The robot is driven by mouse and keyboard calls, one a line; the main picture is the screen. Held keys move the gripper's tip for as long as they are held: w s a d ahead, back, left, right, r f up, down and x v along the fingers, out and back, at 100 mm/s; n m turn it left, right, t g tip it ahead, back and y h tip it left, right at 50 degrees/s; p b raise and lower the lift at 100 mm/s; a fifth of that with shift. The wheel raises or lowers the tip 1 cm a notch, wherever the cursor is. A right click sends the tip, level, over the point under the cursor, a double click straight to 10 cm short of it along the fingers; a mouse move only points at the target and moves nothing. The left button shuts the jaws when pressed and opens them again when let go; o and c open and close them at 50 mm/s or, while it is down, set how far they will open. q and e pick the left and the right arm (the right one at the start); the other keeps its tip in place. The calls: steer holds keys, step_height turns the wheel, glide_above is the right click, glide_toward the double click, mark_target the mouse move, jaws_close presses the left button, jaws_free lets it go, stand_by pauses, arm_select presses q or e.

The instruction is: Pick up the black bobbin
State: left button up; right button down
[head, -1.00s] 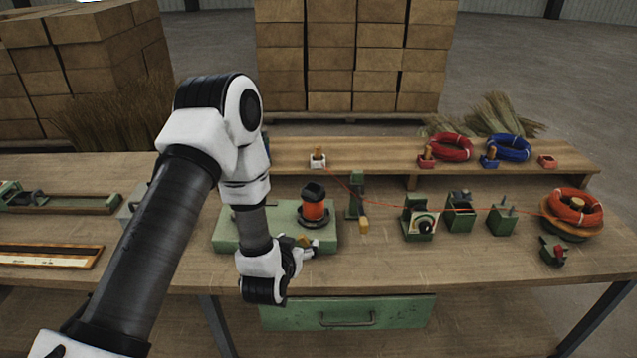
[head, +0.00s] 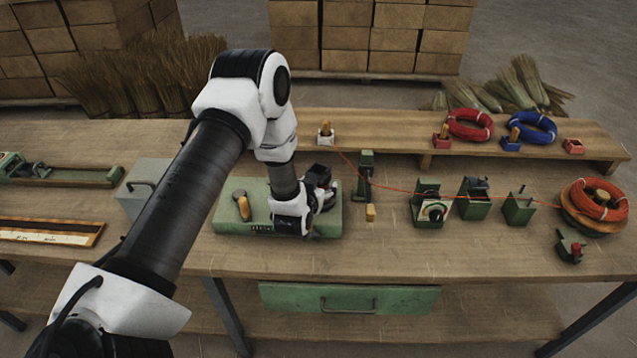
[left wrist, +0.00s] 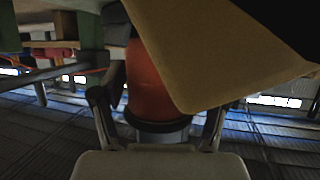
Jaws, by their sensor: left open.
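The black bobbin (head: 321,170) stands on the green base (head: 270,222) on the workbench. Its dark top shows in the head view, while my left gripper hides most of the rest. My left gripper (head: 322,194) is at the bobbin, low over the right part of the base. In the left wrist view the bobbin's orange-red wound body (left wrist: 149,85) with a black lower rim lies between the two open fingers (left wrist: 160,103). I cannot tell whether either finger touches it. A tan slab-like shape covers the upper right of that view. My right gripper is not in view.
A green post (head: 365,176) with a yellow block stands just right of the base. An orange wire (head: 440,192) runs across the bench to a red coil (head: 598,199). Small green fixtures (head: 430,205) stand further right. A raised wooden shelf (head: 385,133) lies behind.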

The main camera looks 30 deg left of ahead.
arm_select(q)
steer(key=shift+s+r, duration=0.2)
steer(key=c, duration=0.4)
steer(key=shift+d, duration=0.1)
steer(key=c, duration=0.5)
steer(key=shift+f, duration=0.1)
steer(key=c, duration=0.4)
